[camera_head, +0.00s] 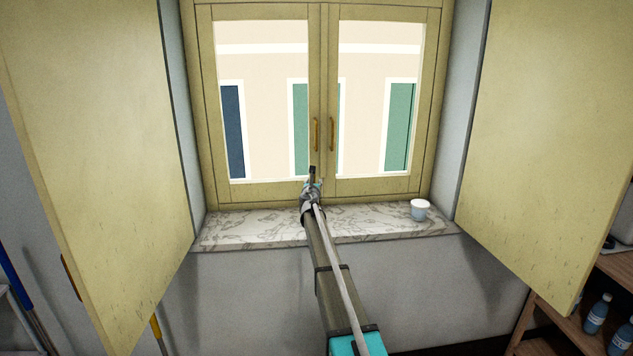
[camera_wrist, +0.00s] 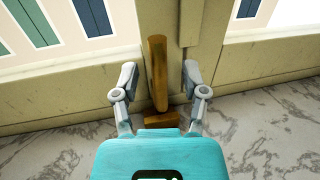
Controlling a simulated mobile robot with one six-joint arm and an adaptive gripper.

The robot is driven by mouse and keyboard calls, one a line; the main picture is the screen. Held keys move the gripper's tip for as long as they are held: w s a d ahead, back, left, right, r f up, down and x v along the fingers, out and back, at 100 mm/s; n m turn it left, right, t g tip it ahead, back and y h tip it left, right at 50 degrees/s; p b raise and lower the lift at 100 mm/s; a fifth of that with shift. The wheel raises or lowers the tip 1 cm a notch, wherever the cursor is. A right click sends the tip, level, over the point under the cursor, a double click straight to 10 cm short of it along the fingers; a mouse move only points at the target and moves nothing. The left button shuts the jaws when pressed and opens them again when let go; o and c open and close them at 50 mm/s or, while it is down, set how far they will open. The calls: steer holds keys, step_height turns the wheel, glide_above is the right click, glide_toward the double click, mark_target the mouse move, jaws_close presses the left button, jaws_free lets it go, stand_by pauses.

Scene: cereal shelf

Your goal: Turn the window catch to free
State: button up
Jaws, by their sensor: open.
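The window catch (camera_wrist: 157,65) is a brown upright bar low on the middle of the window frame, seen in the wrist view. A short brown block (camera_wrist: 163,120) shows below it, partly hidden by my gripper's body. My gripper (camera_wrist: 159,78) is open, with one finger left of the bar and one right of it. I cannot tell whether either finger touches it. In the head view my gripper (camera_head: 312,175) is at the foot of the closed window (camera_head: 322,100), where it and my arm hide the catch.
Two brass handles (camera_head: 317,134) (camera_head: 332,134) are higher on the window's middle. A small white cup (camera_head: 420,210) stands on the right of the marble sill (camera_head: 250,228). Large yellow shutters (camera_head: 90,130) (camera_head: 545,130) stand open on both sides. The sill's left part is clear.

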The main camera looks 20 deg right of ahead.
steer(key=shift+x, duration=0.95)
